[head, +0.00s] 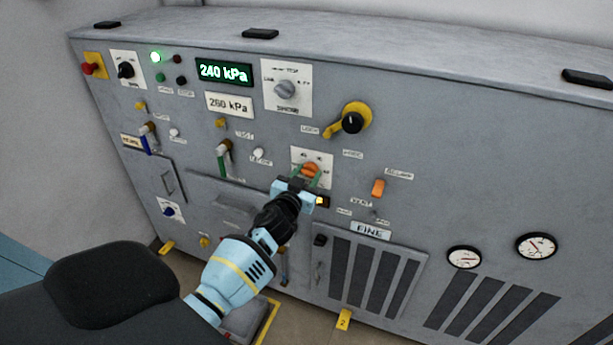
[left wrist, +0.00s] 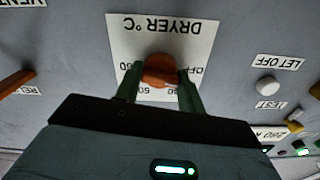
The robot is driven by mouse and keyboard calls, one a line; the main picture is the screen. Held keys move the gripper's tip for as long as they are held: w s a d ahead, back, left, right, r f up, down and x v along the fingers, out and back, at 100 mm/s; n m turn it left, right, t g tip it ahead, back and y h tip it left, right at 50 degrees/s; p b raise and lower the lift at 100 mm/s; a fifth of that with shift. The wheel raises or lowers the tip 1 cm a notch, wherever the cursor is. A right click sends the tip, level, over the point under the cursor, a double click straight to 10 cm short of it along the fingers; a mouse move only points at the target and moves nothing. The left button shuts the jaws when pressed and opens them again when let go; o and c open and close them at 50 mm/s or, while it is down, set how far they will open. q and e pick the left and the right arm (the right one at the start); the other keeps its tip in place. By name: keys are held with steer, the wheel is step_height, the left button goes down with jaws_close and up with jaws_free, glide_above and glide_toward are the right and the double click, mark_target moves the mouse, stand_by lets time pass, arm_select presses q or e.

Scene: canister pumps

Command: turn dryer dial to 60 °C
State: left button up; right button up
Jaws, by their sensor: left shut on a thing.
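The orange dryer dial (head: 311,168) sits on a white plate (head: 325,158) in the middle of the panel in the head view. In the left wrist view the dial (left wrist: 160,70) appears upside down under the label DRYER °C (left wrist: 157,24), with an OFF mark and number marks around it, partly covered by my fingers. My left gripper (head: 308,180) has its green fingers shut on the dial, one at each side, as the left wrist view (left wrist: 160,88) also shows. Which mark the dial points to I cannot tell. My right gripper is out of view.
Near the dial are an orange switch (head: 378,187), a black knob on a yellow base (head: 352,122) and a green-handled lever (head: 223,160). A display reads 240 kPa (head: 224,73). A grey selector (head: 285,89) sits above. A vent grille (head: 372,270) is below.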

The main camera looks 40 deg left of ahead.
arm_select(q)
steer(key=m, duration=0.4)
steer(key=shift+m, duration=0.3)
steer(key=m, duration=0.4)
steer(key=shift+m, duration=0.3)
steer(key=m, duration=0.4)
steer(key=shift+m, duration=0.3)
steer(key=m, duration=0.3)
steer(key=shift+m, duration=0.3)
steer(key=m, duration=0.4)
steer(key=shift+m, duration=0.3)
steer(key=m+p, duration=0.1)
steer(key=m, duration=0.3)
steer(key=shift+r, duration=0.1)
steer(key=m+p, duration=0.1)
steer(key=m, duration=0.3)
steer(key=shift+m, duration=0.4)
steer(key=shift+m+p, duration=0.6)
steer(key=shift+m, duration=0.9)
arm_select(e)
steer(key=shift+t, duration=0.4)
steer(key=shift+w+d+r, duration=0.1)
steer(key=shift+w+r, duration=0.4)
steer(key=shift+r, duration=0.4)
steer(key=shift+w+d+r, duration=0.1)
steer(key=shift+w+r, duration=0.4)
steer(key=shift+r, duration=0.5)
